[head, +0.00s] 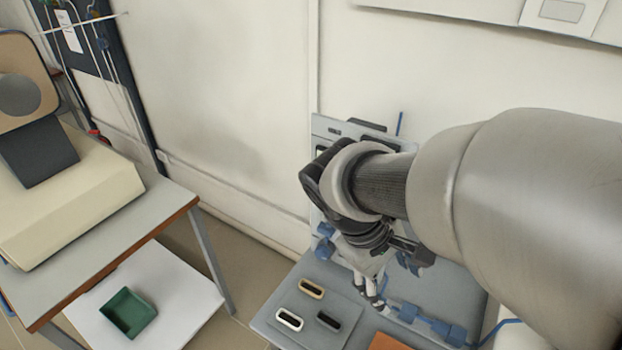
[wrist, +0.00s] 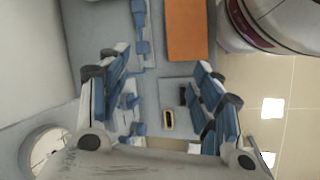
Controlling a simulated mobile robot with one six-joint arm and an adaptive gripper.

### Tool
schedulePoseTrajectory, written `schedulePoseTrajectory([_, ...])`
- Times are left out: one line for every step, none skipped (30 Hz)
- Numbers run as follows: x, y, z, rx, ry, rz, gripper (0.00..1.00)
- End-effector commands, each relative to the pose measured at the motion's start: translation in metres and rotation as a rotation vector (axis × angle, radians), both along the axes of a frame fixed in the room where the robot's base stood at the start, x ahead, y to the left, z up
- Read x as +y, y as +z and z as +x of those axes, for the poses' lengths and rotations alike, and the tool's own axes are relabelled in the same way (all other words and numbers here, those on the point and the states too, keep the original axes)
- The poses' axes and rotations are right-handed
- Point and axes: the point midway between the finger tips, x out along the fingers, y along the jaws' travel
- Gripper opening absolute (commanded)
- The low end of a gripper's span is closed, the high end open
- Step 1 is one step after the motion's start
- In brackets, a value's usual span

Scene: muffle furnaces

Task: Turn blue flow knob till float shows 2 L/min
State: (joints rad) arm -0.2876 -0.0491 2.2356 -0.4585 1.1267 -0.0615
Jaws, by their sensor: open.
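My gripper (wrist: 163,62) is open and empty, with its blue-padded fingers spread to the left and right in the wrist view. In the head view my gripper (head: 371,292) points down over the grey bench plate, close to a row of blue fittings (head: 410,312). These fittings (wrist: 140,28) run up the picture in the wrist view. More blue parts (head: 325,250) stand near the back left of the plate; in the wrist view, blue parts (wrist: 128,101) lie between the fingers, nearer the left one. I cannot tell which is the flow knob. No float or scale is readable.
A grey panel (head: 326,128) stands against the wall, largely hidden by my arm. A pad with several slotted pieces (head: 311,289) lies left of my gripper. An orange block (wrist: 187,30) lies beside the fittings. A green tray (head: 128,313) sits on the left table's lower shelf.

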Motion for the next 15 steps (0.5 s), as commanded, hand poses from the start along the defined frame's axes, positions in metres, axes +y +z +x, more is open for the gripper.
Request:
schedulePoseTrajectory([0.004, -0.007, 0.013, 0.058, 0.064, -0.062, 0.59])
schedulePoseTrajectory([0.006, -0.011, 0.02, 0.086, 0.101, -0.1, 0.59])
schedulePoseTrajectory([0.009, -0.016, 0.031, 0.122, 0.152, -0.152, 0.59])
schedulePoseTrajectory([0.011, -0.021, 0.038, 0.148, 0.189, -0.191, 0.59])
schedulePoseTrajectory([0.014, -0.026, 0.046, 0.173, 0.227, -0.23, 0.59])
schedulePoseTrajectory([0.018, -0.033, 0.056, 0.206, 0.279, -0.284, 0.59])
schedulePoseTrajectory([0.022, -0.038, 0.064, 0.229, 0.318, -0.323, 0.59])
schedulePoseTrajectory([0.026, -0.044, 0.071, 0.253, 0.357, -0.364, 0.59])
schedulePoseTrajectory([0.032, -0.052, 0.08, 0.282, 0.41, -0.417, 0.59])
schedulePoseTrajectory([0.037, -0.059, 0.087, 0.304, 0.449, -0.458, 0.59])
schedulePoseTrajectory([0.042, -0.066, 0.094, 0.322, 0.488, -0.499, 0.59])
schedulePoseTrajectory([0.05, -0.076, 0.103, 0.348, 0.541, -0.553, 0.59])
schedulePoseTrajectory([0.055, -0.084, 0.109, 0.367, 0.581, -0.596, 0.59])
schedulePoseTrajectory([0.062, -0.092, 0.115, 0.384, 0.622, -0.637, 0.59])
schedulePoseTrajectory([0.071, -0.103, 0.122, 0.406, 0.676, -0.693, 0.59])
